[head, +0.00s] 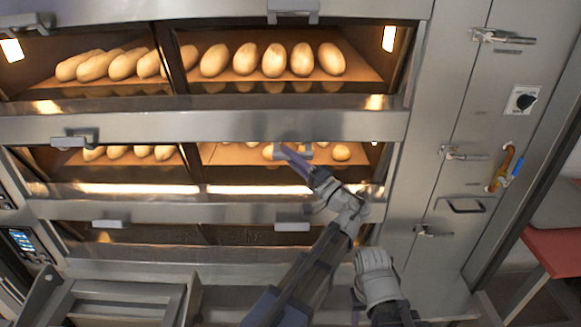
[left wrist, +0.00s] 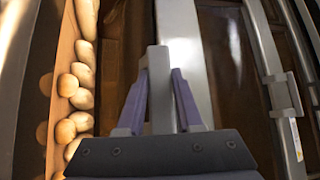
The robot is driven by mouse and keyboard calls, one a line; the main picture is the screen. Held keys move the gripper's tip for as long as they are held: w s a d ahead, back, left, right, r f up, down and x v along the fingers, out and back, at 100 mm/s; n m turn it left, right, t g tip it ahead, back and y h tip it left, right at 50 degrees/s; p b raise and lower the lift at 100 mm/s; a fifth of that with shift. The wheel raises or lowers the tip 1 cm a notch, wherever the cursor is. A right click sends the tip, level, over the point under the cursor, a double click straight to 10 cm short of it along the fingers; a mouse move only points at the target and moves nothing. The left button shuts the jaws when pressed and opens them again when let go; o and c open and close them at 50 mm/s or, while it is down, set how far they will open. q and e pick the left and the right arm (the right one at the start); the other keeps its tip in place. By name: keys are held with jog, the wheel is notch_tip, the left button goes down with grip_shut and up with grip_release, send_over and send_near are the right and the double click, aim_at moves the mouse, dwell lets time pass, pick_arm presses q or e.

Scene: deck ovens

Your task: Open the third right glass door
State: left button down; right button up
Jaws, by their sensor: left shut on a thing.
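The right glass door (head: 225,156) of the middle deck in view shows loaves behind it. Its handle (head: 305,151) sits a little lower than the left door's handle level, so the door looks tilted slightly out; how far is hard to tell. My left gripper (head: 292,153) has purple fingers closed on this handle. In the left wrist view the fingers (left wrist: 160,100) stand on both sides of a grey handle piece (left wrist: 158,75). My right gripper's wrist (head: 375,272) is low, in front of the oven's right side; its fingertips do not show clearly.
The left door's handle (head: 75,139) is in line on the same deck. A lower deck handle (head: 293,226) is below my left gripper. Loaves (left wrist: 82,90) lie lit inside. Steel side panels with latches (head: 465,153) and an orange handle (head: 502,168) stand right.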

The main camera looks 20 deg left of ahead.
pick_arm(q)
jog(key=shift+w+f+n+y+b, duration=0.1)
jog(key=shift+f+n+y+b, duration=0.35)
jog(key=shift+n+b, duration=0.3)
jog(key=shift+r, duration=0.1)
